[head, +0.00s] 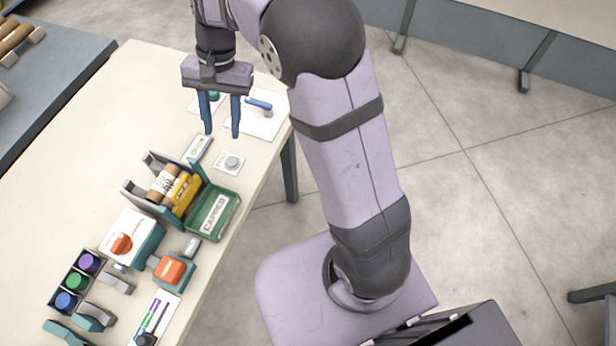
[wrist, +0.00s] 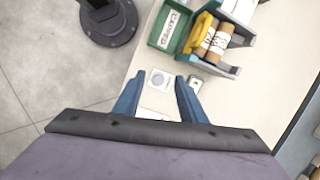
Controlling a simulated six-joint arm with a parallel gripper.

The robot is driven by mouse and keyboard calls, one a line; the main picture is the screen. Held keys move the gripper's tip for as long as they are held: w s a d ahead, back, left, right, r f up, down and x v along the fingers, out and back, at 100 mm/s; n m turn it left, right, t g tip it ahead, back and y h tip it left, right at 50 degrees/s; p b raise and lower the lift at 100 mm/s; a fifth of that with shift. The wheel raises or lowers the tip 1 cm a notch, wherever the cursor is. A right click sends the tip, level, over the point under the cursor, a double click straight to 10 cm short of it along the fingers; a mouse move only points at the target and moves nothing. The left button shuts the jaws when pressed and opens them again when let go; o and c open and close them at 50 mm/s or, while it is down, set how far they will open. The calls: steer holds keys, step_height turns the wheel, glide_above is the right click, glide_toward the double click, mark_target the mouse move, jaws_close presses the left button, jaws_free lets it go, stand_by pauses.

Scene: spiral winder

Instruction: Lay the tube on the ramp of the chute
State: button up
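Two brown cardboard tubes with white labels (head: 161,188) lie side by side in a grey-walled rack (head: 132,191), which looks like the chute; its ramp is mostly hidden. The tubes also show in the wrist view (wrist: 219,42). A yellow part (head: 186,196) sits across the rack beside them, and a green tray (head: 236,205) with a lettered label adjoins its near side. My gripper (head: 221,132) is open and empty, pointing down above the table, beyond the rack in the head view. In the wrist view its fingers (wrist: 158,78) are spread apart, clear of the tubes.
A round button on a white plate (head: 231,162) and a small green-edged sign (head: 197,149) lie near the gripper. A blue lever (head: 259,104) stands behind it. An orange-knobbed box (head: 143,232) and coloured buttons (head: 76,281) occupy the front. The table's left side (head: 75,150) is clear.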

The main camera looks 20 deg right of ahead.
steer(key=s+d+f+n+t+h, duration=0.1)
steer(key=s+d+f+n, duration=0.2)
steer(key=s+d, duration=0.3)
steer(key=s+d+f+n+h, duration=0.1)
steer(key=s+d+f+n, duration=0.1)
steer(key=s+d, duration=0.5)
steer(key=s, duration=0.4)
steer(key=shift+s+f+n+t, duration=0.2)
steer(key=shift+f+n+t, duration=0.2)
stand_by(0.7)
